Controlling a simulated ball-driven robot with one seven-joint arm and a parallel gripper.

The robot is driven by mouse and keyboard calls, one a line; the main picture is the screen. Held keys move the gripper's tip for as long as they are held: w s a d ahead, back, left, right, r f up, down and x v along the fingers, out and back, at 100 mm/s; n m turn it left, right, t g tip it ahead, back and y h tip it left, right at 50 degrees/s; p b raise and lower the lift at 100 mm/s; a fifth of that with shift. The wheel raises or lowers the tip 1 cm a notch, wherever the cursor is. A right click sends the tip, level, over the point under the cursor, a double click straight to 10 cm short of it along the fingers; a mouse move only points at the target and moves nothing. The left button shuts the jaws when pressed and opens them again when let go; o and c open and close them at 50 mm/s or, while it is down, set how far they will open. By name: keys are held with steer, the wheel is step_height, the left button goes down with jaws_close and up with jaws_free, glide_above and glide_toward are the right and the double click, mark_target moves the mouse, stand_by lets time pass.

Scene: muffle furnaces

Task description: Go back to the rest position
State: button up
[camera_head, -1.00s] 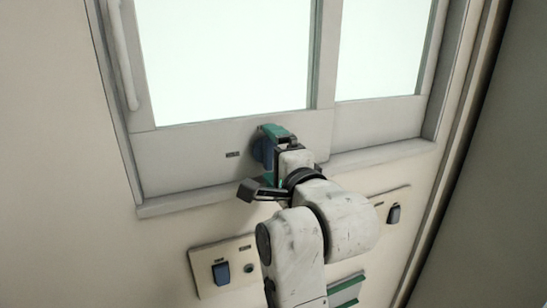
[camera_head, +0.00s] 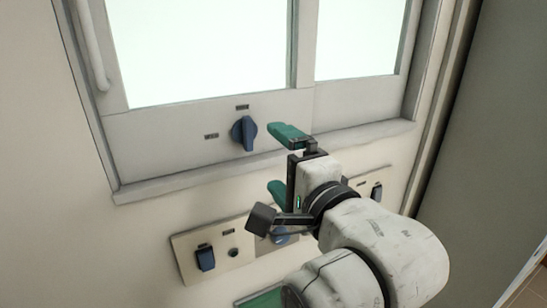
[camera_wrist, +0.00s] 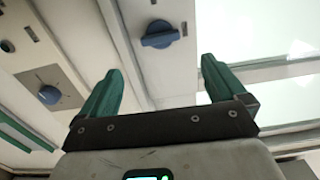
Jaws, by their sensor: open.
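My gripper (camera_head: 284,163) is open and empty, with two green fingers spread apart. In the head view it is to the right of and below a blue knob (camera_head: 244,132) on the furnace's door frame, apart from it. In the wrist view my gripper (camera_wrist: 158,84) points toward the same panel, and the blue knob (camera_wrist: 160,34) shows beyond and between the fingertips. Nothing is between the fingers.
A furnace window (camera_head: 200,50) with pale glass is above the knob. A sill (camera_head: 200,182) juts out below it. A lower panel carries a dark blue switch (camera_head: 205,258). A second panel (camera_head: 372,186) is at the right. A grey wall (camera_head: 480,130) bounds the right side.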

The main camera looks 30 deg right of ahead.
stand_by(0.7)
steer(key=s+d+f+n+g, duration=0.3)
steer(key=f+n+g, duration=0.15)
steer(key=f, duration=0.75)
steer(key=s+d+f+n+g, duration=0.25)
steer(key=f+n, duration=0.25)
steer(key=f, duration=0.7)
steer(key=s+d+f+n+g, duration=0.2)
steer(key=s+f+n+g, duration=0.6)
steer(key=s+f, duration=1.3)
steer(key=shift+s+g, duration=0.75)
steer(key=shift+g, duration=0.25)
